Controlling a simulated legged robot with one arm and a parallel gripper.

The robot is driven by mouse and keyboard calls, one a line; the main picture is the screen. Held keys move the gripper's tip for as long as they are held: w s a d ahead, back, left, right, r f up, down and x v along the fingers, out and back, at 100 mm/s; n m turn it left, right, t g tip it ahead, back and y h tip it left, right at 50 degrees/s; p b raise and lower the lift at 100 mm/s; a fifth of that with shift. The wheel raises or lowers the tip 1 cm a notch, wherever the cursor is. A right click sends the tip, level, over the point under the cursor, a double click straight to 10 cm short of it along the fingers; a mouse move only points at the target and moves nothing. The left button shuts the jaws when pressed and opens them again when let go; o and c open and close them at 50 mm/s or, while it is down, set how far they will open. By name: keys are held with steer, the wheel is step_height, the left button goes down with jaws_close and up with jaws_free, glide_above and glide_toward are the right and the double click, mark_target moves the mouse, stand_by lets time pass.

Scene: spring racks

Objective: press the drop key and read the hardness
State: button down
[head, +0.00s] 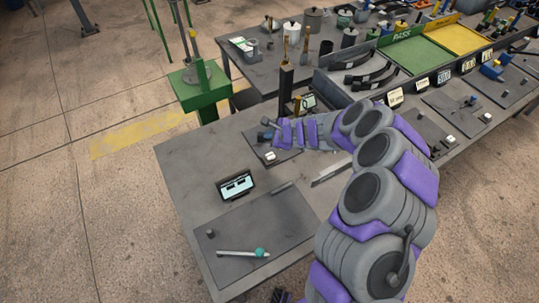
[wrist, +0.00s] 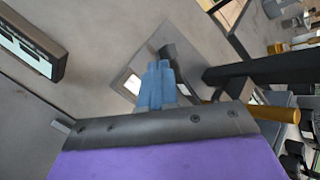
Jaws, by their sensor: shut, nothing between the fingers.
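My gripper (head: 272,132) is over the grey table beside a dark upright tester column (head: 286,85). In the wrist view its blue-grey fingers (wrist: 158,72) are closed together and empty, pointing towards a dark plate (wrist: 122,82) on the table. A small pale block (wrist: 133,84) lies on that plate beside the fingers; it also shows in the head view (head: 270,156). A small dark piece (wrist: 168,52) is just beyond the fingertips; I cannot tell whether it is the drop key or whether they touch. A small display (head: 308,101) by the column has unreadable text.
A larger tilted display (head: 237,186) stands on the table, its figures too small to read. A dark mat (head: 245,240) holds a pale rod with a teal knob (head: 260,252). Green PASS (head: 412,58) and yellow (head: 458,39) trays stand at right.

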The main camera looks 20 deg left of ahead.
mark_target(272, 157)
step_height(272, 157, down, 9)
steer(key=b, duration=0.6)
steer(key=shift+r, duration=0.15)
steer(key=shift+d, duration=0.35)
steer(key=shift+a, duration=0.3)
steer(key=shift+d, duration=0.2)
steer(key=shift+b, duration=0.45)
stand_by(0.6)
steer(key=shift+f+b, duration=0.35)
